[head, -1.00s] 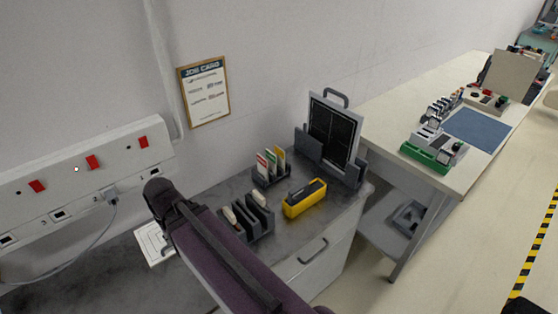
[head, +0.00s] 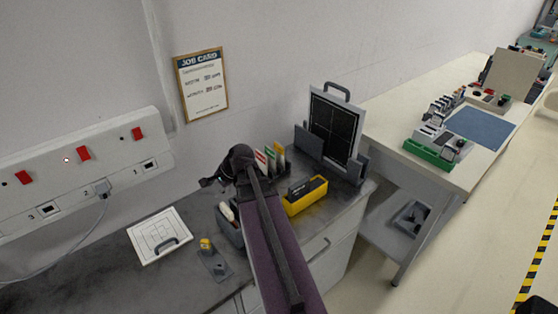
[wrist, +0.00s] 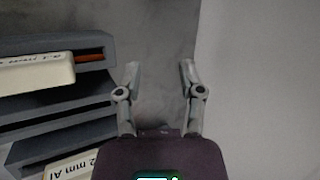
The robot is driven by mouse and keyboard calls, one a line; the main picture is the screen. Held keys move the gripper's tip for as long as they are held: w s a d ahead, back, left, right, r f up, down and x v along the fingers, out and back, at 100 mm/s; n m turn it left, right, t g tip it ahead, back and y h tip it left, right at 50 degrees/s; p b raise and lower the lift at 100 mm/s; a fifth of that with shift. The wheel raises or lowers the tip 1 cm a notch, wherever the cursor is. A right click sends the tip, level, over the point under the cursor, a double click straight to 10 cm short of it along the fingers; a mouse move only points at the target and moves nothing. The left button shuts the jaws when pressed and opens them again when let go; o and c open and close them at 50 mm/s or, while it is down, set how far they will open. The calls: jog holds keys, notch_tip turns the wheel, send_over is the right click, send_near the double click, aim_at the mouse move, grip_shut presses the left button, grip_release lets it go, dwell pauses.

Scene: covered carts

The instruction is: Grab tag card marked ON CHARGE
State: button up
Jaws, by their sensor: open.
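My gripper (head: 212,181) is left of the cards, above the counter. In the wrist view my gripper (wrist: 160,72) is open, with nothing between its fingers. No tag card is recognisable in the wrist view.
A grey slotted rack (wrist: 55,100) with cream labelled pieces lies left of my fingers in the wrist view. A yellow box (head: 306,198) and a panel in a stand (head: 334,128) are right of the cards. A white diagram board (head: 158,238) lies at left.

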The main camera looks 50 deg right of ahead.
jog(key=s+d+m+t+h+b, duration=0.1)
jog(key=s+d+m+t+b, duration=0.2)
jog(key=d+m, duration=1.05)
jog(key=m+t+h+b, duration=0.3)
jog(key=m+t+h, duration=0.1)
jog(key=m, duration=0.3)
send_near(278, 147)
jog(key=s, duration=0.3)
jog(key=shift+r, duration=0.35)
jog(key=shift+b+x, duration=1.5)
jog(key=shift+x, duration=2.85)
jog(key=shift+a+r, duration=0.1)
jog(key=shift+r, duration=0.05)
jog(key=shift+w, duration=0.1)
jog(key=shift+b+x, duration=1.05)
jog(key=shift+x, duration=1.5)
